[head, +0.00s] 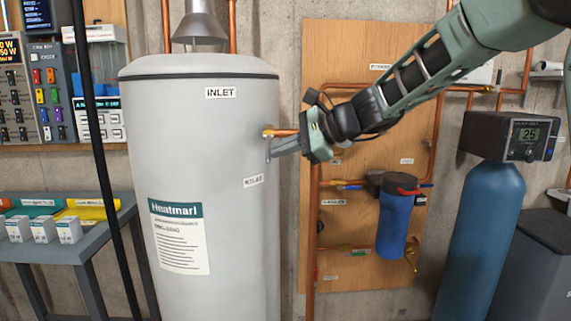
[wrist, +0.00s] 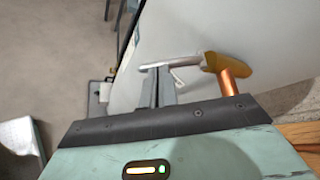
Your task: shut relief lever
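The relief valve is a brass fitting (wrist: 214,62) on the upper right side of the grey tank (head: 190,110), with a copper pipe (wrist: 232,82) beside it. It also shows small in the head view (head: 281,133). Its pale metal lever (wrist: 170,62) reaches left from the brass body in the wrist view. In the head view the lever is a small grey piece hanging below the fitting, partly unclear. My gripper (wrist: 158,72) has its fingers together, with tips at the lever's underside in the wrist view. I cannot tell whether they touch it. No object shows between the fingers.
A wooden panel (head: 340,50) with copper pipes and a blue filter (head: 394,225) stands right of the tank. A blue cylinder (head: 478,235) stands farther right. A bench (head: 90,250) with small boxes is at the left. A dark pole (head: 95,130) crosses in front.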

